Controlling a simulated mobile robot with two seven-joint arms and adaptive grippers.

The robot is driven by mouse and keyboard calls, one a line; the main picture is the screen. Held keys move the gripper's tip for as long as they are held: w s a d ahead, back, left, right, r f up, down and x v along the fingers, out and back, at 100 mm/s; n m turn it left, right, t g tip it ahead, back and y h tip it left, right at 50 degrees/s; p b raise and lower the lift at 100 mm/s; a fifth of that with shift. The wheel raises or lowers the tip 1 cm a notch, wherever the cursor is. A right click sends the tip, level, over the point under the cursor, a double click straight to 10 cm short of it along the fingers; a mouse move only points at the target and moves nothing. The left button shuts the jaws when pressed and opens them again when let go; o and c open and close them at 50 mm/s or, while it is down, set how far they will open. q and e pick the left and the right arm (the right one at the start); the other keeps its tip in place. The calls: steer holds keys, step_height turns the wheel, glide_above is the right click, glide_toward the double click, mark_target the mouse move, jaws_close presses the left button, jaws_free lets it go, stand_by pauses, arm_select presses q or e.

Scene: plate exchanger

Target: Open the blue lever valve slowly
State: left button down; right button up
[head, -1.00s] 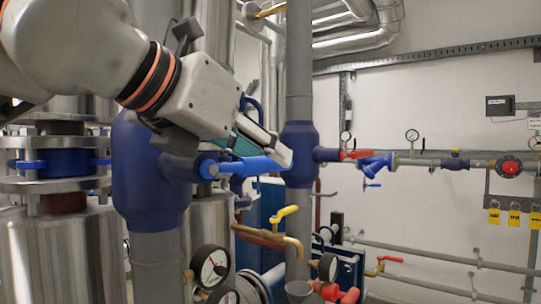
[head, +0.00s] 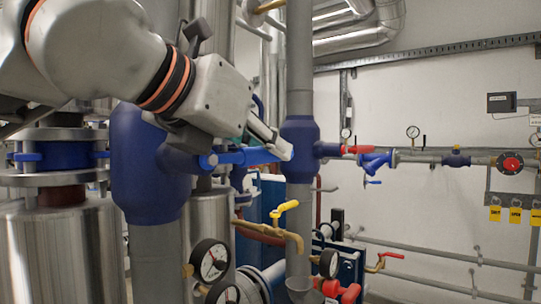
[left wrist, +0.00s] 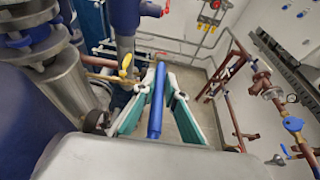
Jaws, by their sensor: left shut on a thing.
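The blue lever valve has a dark blue body (head: 150,165) on a thick grey vertical pipe at left centre in the head view. Its blue lever (head: 235,158) runs almost level to the right from a round hub beside the body. My left gripper (head: 280,147) comes down from the upper left and is shut on the lever near its far end. In the left wrist view the blue lever (left wrist: 157,100) lies between the two teal-sided fingers (left wrist: 160,76). The fingers hide part of the lever's far end in the head view. My right gripper is not in view.
A second grey pipe with a blue body (head: 299,150) stands close behind the fingertips. A yellow handle (head: 285,208) and pressure gauges (head: 210,260) sit below the lever. A steel tank (head: 60,250) is at left. A red-handled valve (head: 355,149) is at right.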

arm_select(q)
steer(key=shift+w+f+b, duration=0.1)
steer(key=shift+b, duration=0.4)
steer(key=shift+r+t+b, duration=0.2)
steer(key=shift+t+b, duration=0.2)
steer(key=shift+a+r+h+b, duration=0.1)
steer(key=shift+r+h+b, duration=0.3)
steer(key=shift+r+b, duration=0.1)
steer(key=shift+s+r+t, duration=0.25)
steer(key=shift+r+t, duration=0.05)
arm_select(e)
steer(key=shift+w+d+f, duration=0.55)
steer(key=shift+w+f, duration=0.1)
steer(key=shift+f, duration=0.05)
arm_select(q)
steer(key=c, duration=2.2)
jaws_free()
steer(key=shift+r, duration=0.1)
steer(key=shift+o, duration=0.6)
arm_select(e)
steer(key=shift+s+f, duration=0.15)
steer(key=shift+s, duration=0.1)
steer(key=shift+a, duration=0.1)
